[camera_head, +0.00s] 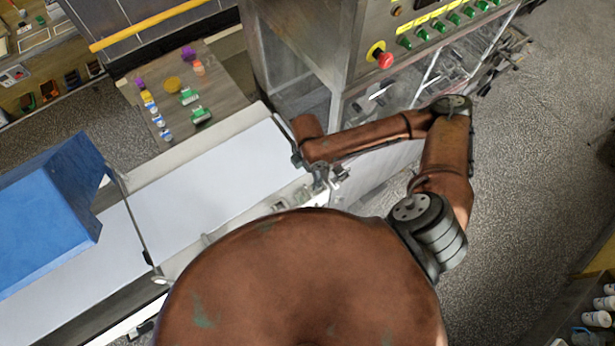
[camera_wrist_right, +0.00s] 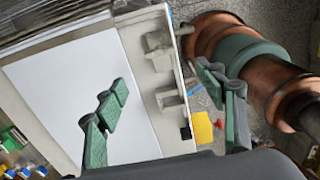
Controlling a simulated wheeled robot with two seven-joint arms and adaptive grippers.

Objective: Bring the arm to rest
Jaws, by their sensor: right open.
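My right arm is copper-brown and bends out to the right, then back left across the front of the machine in the head view. My right gripper (camera_head: 322,178) is small and dark there, at the near edge of the white conveyor belt (camera_head: 205,182). In the right wrist view my right gripper (camera_wrist_right: 165,103) shows two green-grey fingers spread wide with nothing between them. The left finger shows against the white belt (camera_wrist_right: 75,90), the right finger beside the belt's side rail (camera_wrist_right: 165,75). My left gripper is in neither view.
A steel control cabinet (camera_head: 300,45) with a red button (camera_head: 385,60) stands behind my right arm. A blue hood (camera_head: 50,210) covers the belt at left. A table (camera_head: 215,75) with small coloured items stands beyond the belt. Open floor (camera_head: 540,160) lies at right.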

